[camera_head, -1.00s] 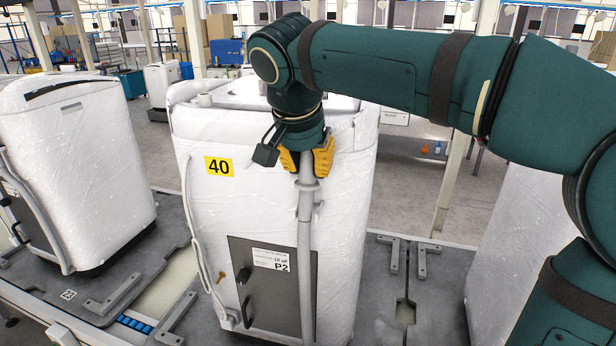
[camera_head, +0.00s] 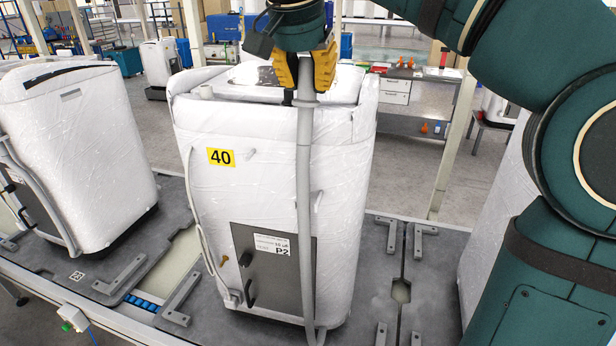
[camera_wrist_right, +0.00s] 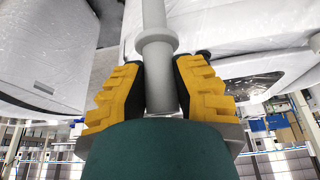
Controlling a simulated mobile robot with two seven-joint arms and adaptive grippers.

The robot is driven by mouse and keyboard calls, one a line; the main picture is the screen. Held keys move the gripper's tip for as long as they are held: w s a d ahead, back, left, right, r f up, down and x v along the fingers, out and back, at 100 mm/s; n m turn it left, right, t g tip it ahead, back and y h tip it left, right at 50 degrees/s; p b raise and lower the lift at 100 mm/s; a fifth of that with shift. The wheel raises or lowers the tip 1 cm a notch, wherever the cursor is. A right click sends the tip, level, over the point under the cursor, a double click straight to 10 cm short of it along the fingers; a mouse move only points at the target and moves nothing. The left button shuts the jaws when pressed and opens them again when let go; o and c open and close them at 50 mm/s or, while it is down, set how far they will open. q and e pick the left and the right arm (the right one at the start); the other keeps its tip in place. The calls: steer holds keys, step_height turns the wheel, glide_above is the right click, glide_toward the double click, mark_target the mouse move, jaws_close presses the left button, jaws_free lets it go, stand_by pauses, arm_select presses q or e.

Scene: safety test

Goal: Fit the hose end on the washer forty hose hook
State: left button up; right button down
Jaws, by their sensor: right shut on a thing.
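The washer forty (camera_head: 235,125) is wrapped in white film and bears a yellow "40" label (camera_head: 221,157). My right gripper (camera_head: 304,80), with yellow fingers, is shut on the upper end of a grey hose (camera_head: 304,165), in front of the washer's top edge. The hose hangs down the washer's front, past the grey panel. In the right wrist view the hose end (camera_wrist_right: 158,65) with its collar sits between the fingers. A small white peg (camera_head: 250,154) sticks out right of the label. Another small protrusion (camera_head: 318,200) shows beside the hose; I cannot tell which is the hook.
Another wrapped washer (camera_head: 80,150) stands at left, and part of one (camera_head: 495,190) shows at right. Grey brackets (camera_head: 392,240) stand on the line's platform. Behind are a bench (camera_head: 395,90) and an open floor.

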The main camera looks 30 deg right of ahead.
steer(key=shift+f, duration=0.15)
stand_by(0.4)
steer(key=s+a+f+m+h+b, duration=0.1)
steer(key=s+a+f+b, duration=0.15)
steer(key=f, duration=0.45)
steer(key=s+a+f+m+h+b, duration=0.1)
steer(key=s+a+f, duration=0.3)
steer(key=f, duration=0.4)
steer(key=shift+t, duration=0.3)
steer(key=shift+w+d+f+p, duration=0.15)
steer(key=shift+w+d+p, duration=0.15)
steer(key=shift+w+d, duration=0.8)
steer(key=shift+w+d+f+p, duration=0.2)
steer(key=shift+w+d+p, duration=0.05)
steer(key=shift+w+d, duration=0.85)
steer(key=shift+w+d+f+p, duration=0.15)
steer(key=shift+w+d+p, duration=0.15)
steer(key=shift+w+d, duration=0.8)
steer(key=shift+f+b, duration=0.3)
steer(key=shift+b, duration=0.05)
steer(key=shift+f+b, duration=0.15)
steer(key=shift+b, duration=0.15)
steer(key=shift+f+b, duration=0.3)
steer(key=shift+b, duration=0.3)
